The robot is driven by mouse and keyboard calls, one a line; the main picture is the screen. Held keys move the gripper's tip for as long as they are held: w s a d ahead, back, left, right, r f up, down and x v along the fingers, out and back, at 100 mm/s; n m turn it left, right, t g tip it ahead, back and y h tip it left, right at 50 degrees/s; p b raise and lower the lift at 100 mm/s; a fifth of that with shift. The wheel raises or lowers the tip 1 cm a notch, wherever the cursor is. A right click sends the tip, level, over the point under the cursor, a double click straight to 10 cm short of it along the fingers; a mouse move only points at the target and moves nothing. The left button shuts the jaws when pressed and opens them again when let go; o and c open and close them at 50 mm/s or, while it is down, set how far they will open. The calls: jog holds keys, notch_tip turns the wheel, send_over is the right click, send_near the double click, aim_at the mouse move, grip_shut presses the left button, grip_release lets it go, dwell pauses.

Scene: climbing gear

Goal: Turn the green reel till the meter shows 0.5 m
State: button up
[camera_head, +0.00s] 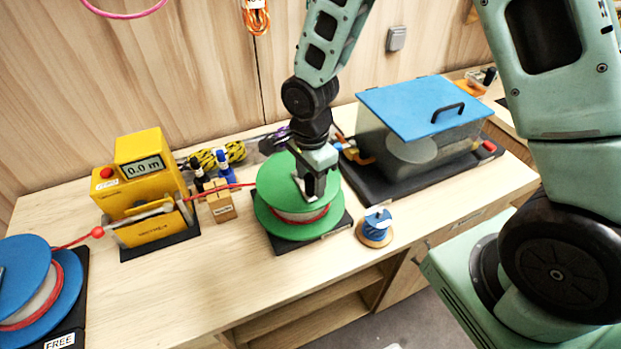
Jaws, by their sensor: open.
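The green reel (272,192) lies flat on a dark base on the bench, with red cord wound between its discs. The red cord runs left from it to the yellow meter (140,190). The meter's display (143,167) reads 0.0 m. My gripper (316,194) is open and points down over the right part of the green reel's top. Its fingertips are at or just above the reel's top; I cannot tell if they touch it. The arm hides part of the reel's far right side.
A blue reel (22,268) stands at the left, beside a "FREE" label. A small blue spool (376,226) is right of the green reel. A bin with a blue lid (420,100) is at the back right. Bottles (222,170) and a wooden block (221,205) stand behind left.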

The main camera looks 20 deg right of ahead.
jog(key=shift+f, duration=0.9)
